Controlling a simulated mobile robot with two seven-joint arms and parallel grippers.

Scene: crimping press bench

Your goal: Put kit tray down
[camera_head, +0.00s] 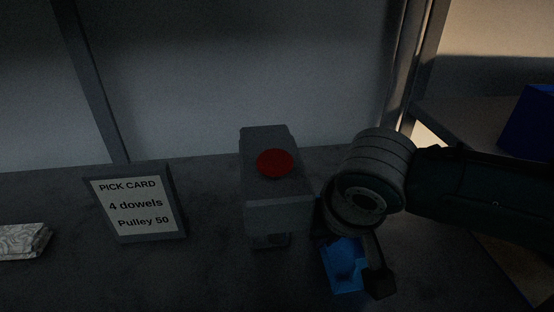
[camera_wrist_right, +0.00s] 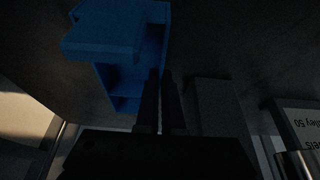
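The blue kit tray (camera_head: 342,272) is low at right of centre in the head view, partly hidden by my right gripper (camera_head: 372,268). In the right wrist view the kit tray (camera_wrist_right: 100,38) fills the upper left, with its compartment walls showing. The two dark fingers of the right gripper (camera_wrist_right: 161,100) are close together at the tray's near wall and appear closed on it. I cannot tell whether the tray touches the bench. My left gripper is in neither view.
A grey press box with a red button (camera_head: 275,163) stands left of the tray, close to it. A pick card (camera_head: 137,203) reading "4 dowels, Pulley 50" stands further left. A patterned packet (camera_head: 22,241) lies at far left. A blue bin (camera_head: 530,122) sits on a right-hand shelf.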

